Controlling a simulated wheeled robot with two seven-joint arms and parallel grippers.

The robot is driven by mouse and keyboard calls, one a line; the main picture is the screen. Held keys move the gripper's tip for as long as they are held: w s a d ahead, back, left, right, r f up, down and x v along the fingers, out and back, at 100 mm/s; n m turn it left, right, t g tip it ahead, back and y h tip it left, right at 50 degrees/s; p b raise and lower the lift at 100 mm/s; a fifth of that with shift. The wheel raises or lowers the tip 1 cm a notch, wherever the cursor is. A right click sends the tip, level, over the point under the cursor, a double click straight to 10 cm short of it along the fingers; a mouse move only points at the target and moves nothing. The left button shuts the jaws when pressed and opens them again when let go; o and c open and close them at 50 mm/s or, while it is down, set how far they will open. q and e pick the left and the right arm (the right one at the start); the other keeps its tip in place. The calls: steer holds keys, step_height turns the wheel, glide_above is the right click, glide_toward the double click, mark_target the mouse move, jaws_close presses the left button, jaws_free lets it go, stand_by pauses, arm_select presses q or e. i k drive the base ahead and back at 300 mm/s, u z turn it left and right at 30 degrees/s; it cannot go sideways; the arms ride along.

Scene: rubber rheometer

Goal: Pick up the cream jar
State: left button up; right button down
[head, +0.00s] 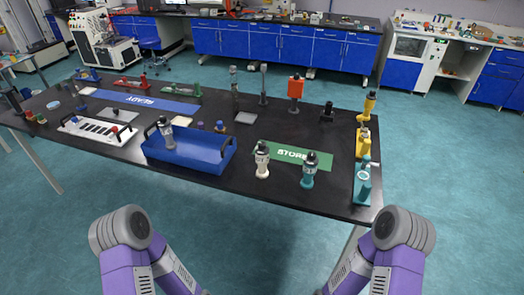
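The cream jar (262,161) stands upright on the black table, with a dark top. It is at the left end of the green "STORE" mat (322,157), close to the front edge of the table. A similar teal jar (309,171) stands upright just to its right. My two purple arms show at the bottom of the head view, short of the table. Neither gripper is in the picture, so I cannot see their fingers.
A blue tray (187,152) with handles, holding a grey jar (166,132), stands left of the cream jar. A teal stand (362,185) and yellow device (363,137) line the right edge. A blue "READY" mat (145,101) lies at the back left.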

mark_target(262, 156)
steer(key=u, duration=1.7)
steer(key=i, duration=1.75)
steer(key=z, duration=2.8)
